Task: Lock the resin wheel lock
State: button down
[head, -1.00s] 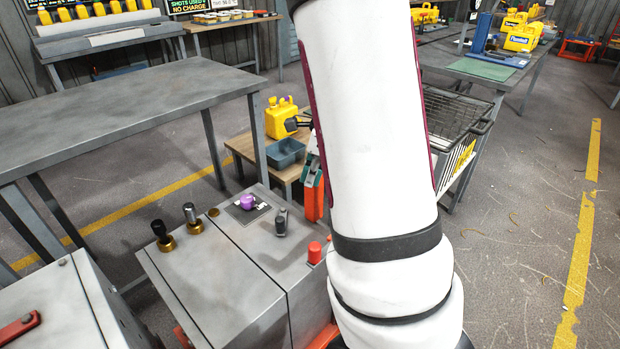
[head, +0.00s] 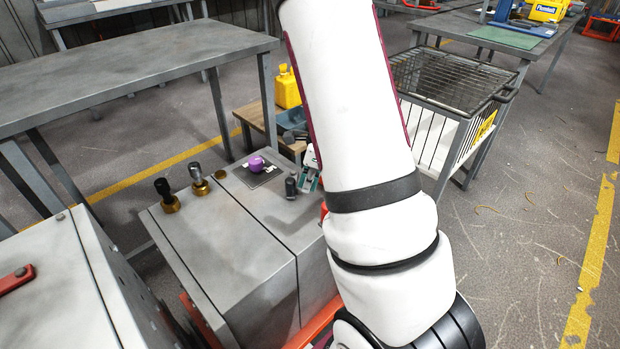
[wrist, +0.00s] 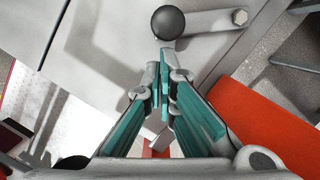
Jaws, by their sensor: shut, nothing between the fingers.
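A purple knob (head: 257,163) sits on a dark square plate on top of the grey cabinet in the head view. A dark upright knob (head: 290,187) stands just right of that plate. In the wrist view a black ball (wrist: 168,22) tops a grey lever arm (wrist: 205,22) bolted at its right end. I cannot tell for sure which part is the resin wheel lock. My gripper (wrist: 163,60) is shut and empty, its teal fingers together just below the ball in that picture. In the head view my gripper (head: 309,180) is partly hidden by my arm, close to the dark knob.
A wire basket cart (head: 450,80) stands right of my arm. A small wooden table with a yellow jerry can (head: 287,88) is behind the cabinet. Open floor lies at right.

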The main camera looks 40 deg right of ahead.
jog(key=shift+a, duration=0.15)
dwell(0.3)
jog(key=shift+w+a+m+p, duration=0.1)
jog(key=shift+a+m+p, duration=0.1)
jog(key=shift+m+p, duration=0.2)
jog(key=shift+w+a, duration=0.1)
jog(key=shift+a, duration=0.1)
jog(key=shift+w+a+m+p, duration=0.2)
jog(key=shift+a+m+p, duration=0.35)
jog(key=shift+m, duration=0.25)
jog(key=shift+w+a+r+m+t+h+p, duration=0.1)
jog(key=shift+w+a+m+t+h+p, duration=0.35)
jog(key=shift+a+m+p, duration=0.5)
jog(key=w+m+p, duration=0.1)
jog(key=a+m+p, duration=0.1)
jog(key=w+m+h+p, duration=0.1)
jog(key=shift+w+a+m, duration=0.3)
jog(key=shift+w+m, duration=0.05)
jog(key=shift+w+a+p, duration=0.25)
jog(key=shift+w+p, duration=0.25)
jog(key=shift+p, duration=0.1)
jog(key=shift+w, duration=0.1)
